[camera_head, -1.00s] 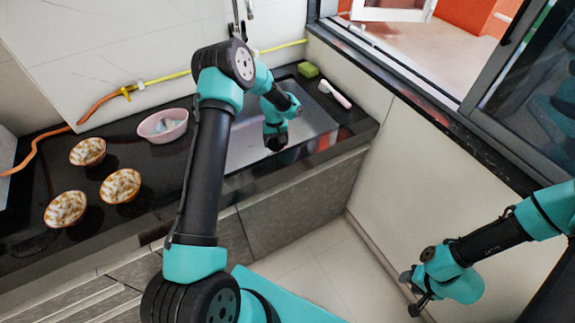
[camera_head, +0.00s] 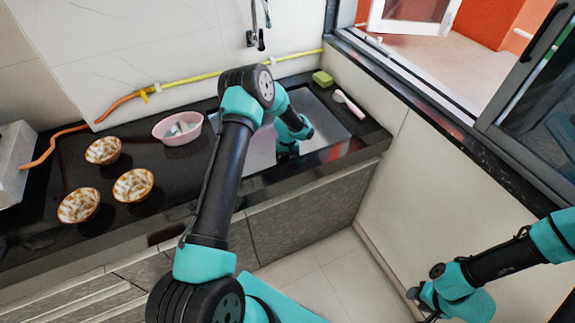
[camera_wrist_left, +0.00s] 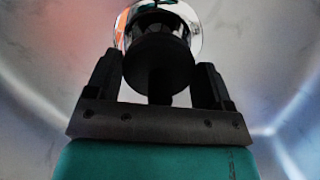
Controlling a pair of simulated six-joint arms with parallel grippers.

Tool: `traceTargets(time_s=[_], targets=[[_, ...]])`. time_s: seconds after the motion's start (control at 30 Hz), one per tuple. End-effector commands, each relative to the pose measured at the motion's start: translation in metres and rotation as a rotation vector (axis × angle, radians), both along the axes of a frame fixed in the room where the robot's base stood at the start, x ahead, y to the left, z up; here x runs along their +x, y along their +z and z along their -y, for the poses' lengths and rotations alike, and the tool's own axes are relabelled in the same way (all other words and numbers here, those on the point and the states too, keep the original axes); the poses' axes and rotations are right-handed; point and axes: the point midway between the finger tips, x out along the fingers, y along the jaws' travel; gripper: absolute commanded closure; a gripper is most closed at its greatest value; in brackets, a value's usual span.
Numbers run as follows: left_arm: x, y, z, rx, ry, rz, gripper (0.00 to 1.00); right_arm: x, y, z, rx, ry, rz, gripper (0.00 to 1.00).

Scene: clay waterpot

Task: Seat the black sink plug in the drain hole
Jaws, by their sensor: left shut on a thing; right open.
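The black sink plug (camera_wrist_left: 158,62) is between the fingers of my left gripper (camera_wrist_left: 158,92) in the left wrist view. The gripper is shut on its narrow stem. The shiny chrome ring of the drain (camera_wrist_left: 196,28) shows just beyond the plug, which overlaps it and hides the hole. I cannot tell whether the plug touches the ring or sits in it. In the head view my left arm reaches into the metal sink (camera_head: 328,116), and the plug and drain are hidden there. My right gripper (camera_head: 430,316) is open and empty at the bottom edge, partly cut off, away from the counter.
A green sponge (camera_head: 322,78) and a pale brush (camera_head: 347,102) lie at the sink's right. A pink bowl (camera_head: 178,129) and several patterned bowls (camera_head: 133,185) stand on the black counter (camera_head: 160,215) to the left. A tap (camera_head: 256,38) hangs above the sink.

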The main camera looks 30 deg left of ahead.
Motion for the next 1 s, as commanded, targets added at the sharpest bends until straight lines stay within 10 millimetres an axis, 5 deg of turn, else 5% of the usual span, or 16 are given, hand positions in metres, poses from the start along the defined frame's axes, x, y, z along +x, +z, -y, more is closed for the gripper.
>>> traceTargets(time_s=[0.4, 1.0], targets=[[-0.001, -0.036, 0.000, -0.001, 0.000, -0.001, 0.49, 0.000, 0.000, 0.000, 0.000, 0.000, 0.000, 0.57], [0.000, -0.044, 0.000, 0.001, 0.000, 0.001, 0.49, 0.000, 0.000, 0.000, 0.000, 0.000, 0.000, 0.57]])
